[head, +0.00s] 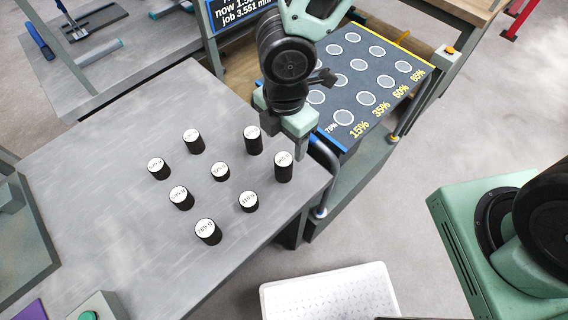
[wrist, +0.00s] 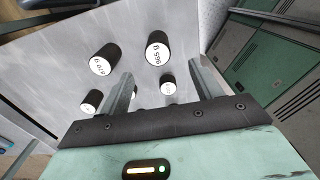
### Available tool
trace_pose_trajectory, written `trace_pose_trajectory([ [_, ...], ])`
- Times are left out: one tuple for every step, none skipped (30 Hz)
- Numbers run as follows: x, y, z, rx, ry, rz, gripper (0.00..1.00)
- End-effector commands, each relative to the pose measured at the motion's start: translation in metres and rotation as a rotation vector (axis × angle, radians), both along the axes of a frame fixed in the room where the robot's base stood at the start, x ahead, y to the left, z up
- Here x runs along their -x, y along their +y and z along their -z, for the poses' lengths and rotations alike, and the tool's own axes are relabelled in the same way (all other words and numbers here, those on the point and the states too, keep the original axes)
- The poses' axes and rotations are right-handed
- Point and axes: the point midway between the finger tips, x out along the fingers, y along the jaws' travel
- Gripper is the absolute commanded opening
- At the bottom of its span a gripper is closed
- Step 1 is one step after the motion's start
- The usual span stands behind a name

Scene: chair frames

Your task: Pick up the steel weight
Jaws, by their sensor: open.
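Several black cylindrical weights with white labelled tops stand upright on the grey table. Two taller ones, a back one (head: 253,144) and a right one (head: 283,172), are nearest my gripper (head: 299,128). All look alike in colour, so I cannot tell which is steel. In the wrist view my gripper (wrist: 161,68) is open and empty. Two large weights, one left (wrist: 106,56) and one right (wrist: 159,44), show beyond its fingers, with a smaller weight (wrist: 168,88) lower between them.
A dark board (head: 385,82) with pale circles and yellow percentages lies behind and right of my gripper. A blue-and-white job sign (head: 240,14) stands behind. A white perforated tray (head: 330,294) is below the table's right edge.

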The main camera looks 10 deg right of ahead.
Motion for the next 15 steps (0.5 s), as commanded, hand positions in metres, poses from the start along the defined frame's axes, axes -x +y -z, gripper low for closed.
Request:
trace_pose_trajectory([
  [0.002, 0.000, 0.014, 0.001, 0.004, -0.003, 0.64],
  [0.001, 0.000, 0.020, 0.002, 0.003, -0.003, 0.64],
  [0.001, 0.001, 0.028, 0.002, 0.002, -0.003, 0.64],
  [0.001, 0.000, 0.033, 0.002, 0.002, -0.001, 0.64],
  [0.001, 0.000, 0.038, 0.002, 0.002, -0.003, 0.64],
  [0.001, 0.001, 0.045, 0.001, 0.003, -0.001, 0.64],
  [0.001, 0.001, 0.048, 0.001, 0.001, -0.002, 0.64],
  [0.000, 0.000, 0.052, 0.001, 0.001, 0.001, 0.64],
  [0.000, 0.001, 0.055, 0.001, 0.001, 0.000, 0.64],
  [0.000, 0.001, 0.057, -0.001, 0.001, -0.001, 0.64],
  [0.000, 0.001, 0.059, -0.001, 0.001, 0.000, 0.64],
  [0.000, 0.000, 0.060, 0.000, 0.000, 0.002, 0.64],
  [0.000, 0.000, 0.062, 0.000, 0.000, 0.003, 0.64],
  [-0.001, 0.000, 0.064, 0.000, 0.000, 0.002, 0.64],
  [-0.001, 0.000, 0.067, 0.001, 0.001, 0.000, 0.64],
])
